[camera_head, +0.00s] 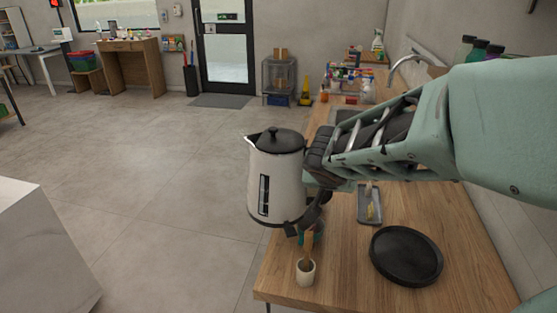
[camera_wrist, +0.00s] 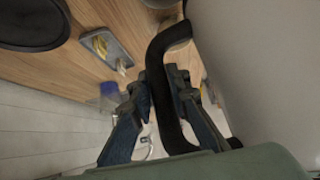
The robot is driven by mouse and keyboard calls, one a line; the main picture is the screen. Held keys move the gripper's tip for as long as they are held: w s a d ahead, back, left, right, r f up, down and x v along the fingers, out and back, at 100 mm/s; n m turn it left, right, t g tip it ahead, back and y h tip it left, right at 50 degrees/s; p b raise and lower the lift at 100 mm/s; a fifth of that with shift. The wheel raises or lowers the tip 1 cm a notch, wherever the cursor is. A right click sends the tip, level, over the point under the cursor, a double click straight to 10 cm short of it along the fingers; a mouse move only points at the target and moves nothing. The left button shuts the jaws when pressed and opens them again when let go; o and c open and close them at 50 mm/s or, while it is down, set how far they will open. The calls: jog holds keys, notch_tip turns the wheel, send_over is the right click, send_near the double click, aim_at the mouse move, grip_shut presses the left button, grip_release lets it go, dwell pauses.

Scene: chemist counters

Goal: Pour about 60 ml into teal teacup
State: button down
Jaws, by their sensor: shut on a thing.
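A light grey kettle (camera_head: 276,180) with a black lid and base hangs in the air near the counter's left edge, roughly upright. Its spout points left. My gripper (camera_head: 320,165) is shut on the kettle's black handle; the wrist view shows the fingers (camera_wrist: 160,98) on both sides of the handle (camera_wrist: 157,70), with the kettle's grey wall (camera_wrist: 245,50) at right. A small teal thing (camera_head: 318,233), perhaps the teal teacup, shows on the counter just below the kettle. The kettle and a wooden utensil hide much of it. The liquid level cannot be read.
A small pale pot (camera_head: 305,273) with a wooden utensil stands near the wooden counter's (camera_head: 341,270) front left edge. A round black tray (camera_head: 406,257) and a narrow grey tray (camera_head: 362,209) lie to the right. Bottles and a rack stand farther back. Open floor lies left.

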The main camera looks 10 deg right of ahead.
jog(key=s+d+f+m+g+h+b, duration=0.1)
jog(key=s+d+b, duration=0.5)
jog(key=s+d, duration=1.2)
jog(key=shift+d+f+m+h+b, duration=0.4)
jog(key=shift+d+f+m+h, duration=0.1)
jog(key=shift+d+f+m, duration=0.6)
jog(key=shift+s, duration=0.1)
notch_tip(320, 180, up, 9)
jog(key=w+a+n+g+h+p, duration=0.2)
jog(key=a+n+g+h+p, duration=0.15)
jog(key=p, duration=0.65)
jog(key=w+a+r+n+g+h+p, duration=0.1)
jog(key=w+a+r+n+h+p, duration=0.1)
jog(key=w+a+n+h+p, duration=0.1)
jog(key=shift+w+a+r+n+h, duration=0.35)
jog(key=shift+w+a+h, duration=0.55)
jog(key=shift+a+h, duration=0.6)
